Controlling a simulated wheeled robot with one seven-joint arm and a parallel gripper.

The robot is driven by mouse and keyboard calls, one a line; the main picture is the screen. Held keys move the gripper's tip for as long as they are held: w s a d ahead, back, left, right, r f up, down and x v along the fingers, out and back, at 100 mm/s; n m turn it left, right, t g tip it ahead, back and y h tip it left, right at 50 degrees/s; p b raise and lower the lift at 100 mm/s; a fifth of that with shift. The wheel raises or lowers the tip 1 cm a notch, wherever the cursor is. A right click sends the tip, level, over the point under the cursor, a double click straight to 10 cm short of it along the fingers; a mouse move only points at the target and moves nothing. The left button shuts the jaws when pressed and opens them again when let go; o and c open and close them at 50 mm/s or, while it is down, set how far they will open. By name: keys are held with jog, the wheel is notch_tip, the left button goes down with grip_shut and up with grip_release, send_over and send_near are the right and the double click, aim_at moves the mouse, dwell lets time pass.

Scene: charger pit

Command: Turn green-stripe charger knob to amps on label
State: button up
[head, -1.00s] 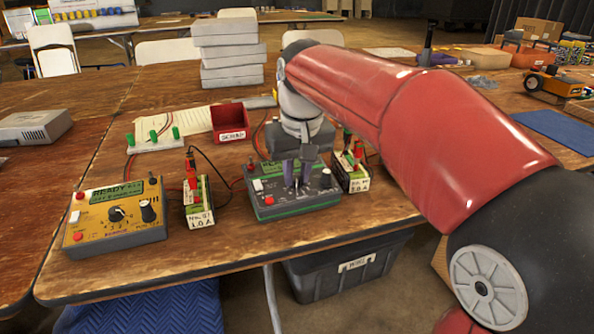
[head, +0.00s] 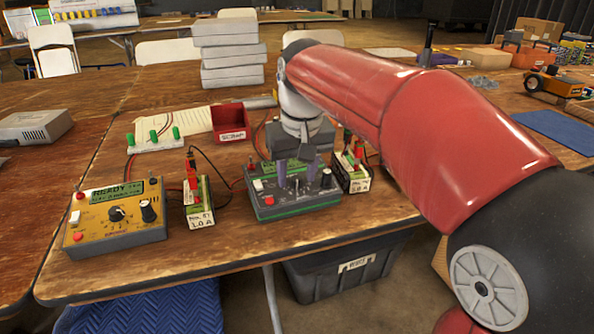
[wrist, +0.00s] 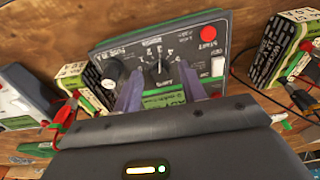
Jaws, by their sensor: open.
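The dark grey charger with a green stripe (head: 292,211) stands near the table's front edge, and it fills the upper middle of the wrist view (wrist: 222,43). Its amps knob (wrist: 160,70) sits among printed numbers; the exact setting is too small to read. My gripper (head: 296,184) is over the charger panel, open, with its two purple fingers apart on either side of the knob in the wrist view (wrist: 158,88). I cannot tell whether they touch it. A battery pack (head: 356,180) with a white label stands at the charger's right; the label looks like 3.0 A.
A yellow charger (head: 115,215) with a lit READY display stands at the left. A battery pack labelled 1.0 A (head: 199,206) stands between the chargers. A red bin (head: 230,120) and a strip with green posts (head: 155,141) lie behind, with loose cables nearby.

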aim_at(300, 192)
notch_tip(300, 192, up, 8)
jog(key=s, duration=0.1)
jog(key=shift+d+f, duration=0.2)
jog(key=shift+s, duration=0.15)
jog(key=s+d+f+m+t, duration=0.1)
jog(key=s+d+f+t, duration=0.1)
jog(key=s+d+f, duration=0.4)
jog(key=s+d+f+m+t, duration=0.1)
jog(key=s+d+f+m, duration=0.1)
jog(key=s+d+f, duration=0.5)
jog(key=s+f, duration=0.3)
jog(key=s, duration=0.3)
jog(key=shift+s+d+f+t+h, duration=0.15)
jog(key=shift+d+f+t+h, duration=0.15)
jog(key=shift+f+t, duration=0.1)
jog(key=shift+c, duration=0.4)
